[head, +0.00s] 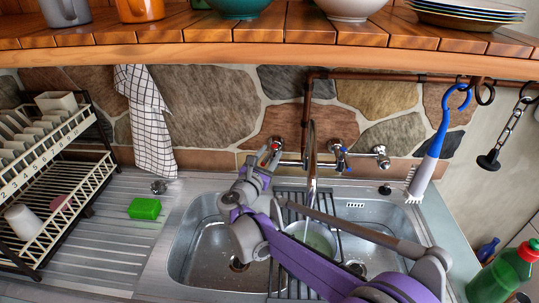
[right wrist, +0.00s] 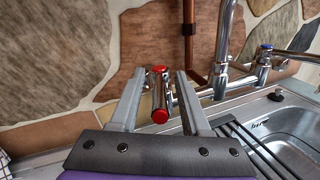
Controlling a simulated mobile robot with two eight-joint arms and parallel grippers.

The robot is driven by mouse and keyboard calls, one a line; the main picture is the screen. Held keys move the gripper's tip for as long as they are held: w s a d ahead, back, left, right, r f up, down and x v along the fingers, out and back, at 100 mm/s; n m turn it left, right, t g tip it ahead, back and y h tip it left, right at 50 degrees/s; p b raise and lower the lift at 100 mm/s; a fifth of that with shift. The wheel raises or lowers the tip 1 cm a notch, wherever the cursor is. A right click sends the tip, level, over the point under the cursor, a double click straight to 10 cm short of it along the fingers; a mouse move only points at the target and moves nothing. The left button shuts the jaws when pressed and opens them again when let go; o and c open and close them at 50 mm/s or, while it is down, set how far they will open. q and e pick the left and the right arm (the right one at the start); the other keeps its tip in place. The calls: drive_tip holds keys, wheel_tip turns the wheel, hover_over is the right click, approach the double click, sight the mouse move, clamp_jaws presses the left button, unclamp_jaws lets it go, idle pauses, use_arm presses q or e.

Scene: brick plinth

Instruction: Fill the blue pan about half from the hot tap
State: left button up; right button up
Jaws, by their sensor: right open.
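The hot tap's handle with red ends (right wrist: 160,93) is on the wall left of the spout. My right gripper (right wrist: 158,78) is open, with one finger on each side of this handle; I cannot tell whether they touch it. In the head view my right gripper (head: 266,158) is up at the red-marked tap, its arm crossing the sink. The curved metal spout (head: 312,160) points down over the middle of the sink. A pale green round thing (head: 320,239) lies under it, partly hidden by my arm. I cannot make out a blue pan. My left gripper is not in view.
The two-basin sink (head: 190,240) has a dark rack across its middle. A blue-marked tap (head: 338,150) is right of the spout. A green sponge (head: 144,208) and dish rack (head: 50,175) are left. A wooden shelf (head: 270,35) overhangs; a green bottle (head: 500,278) stands right.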

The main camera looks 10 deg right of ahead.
drive_tip(key=b+v, duration=0.1)
drive_tip(key=v, duration=0.9)
drive_tip(key=shift+s+a, duration=0.2)
drive_tip(key=shift+s, duration=0.15)
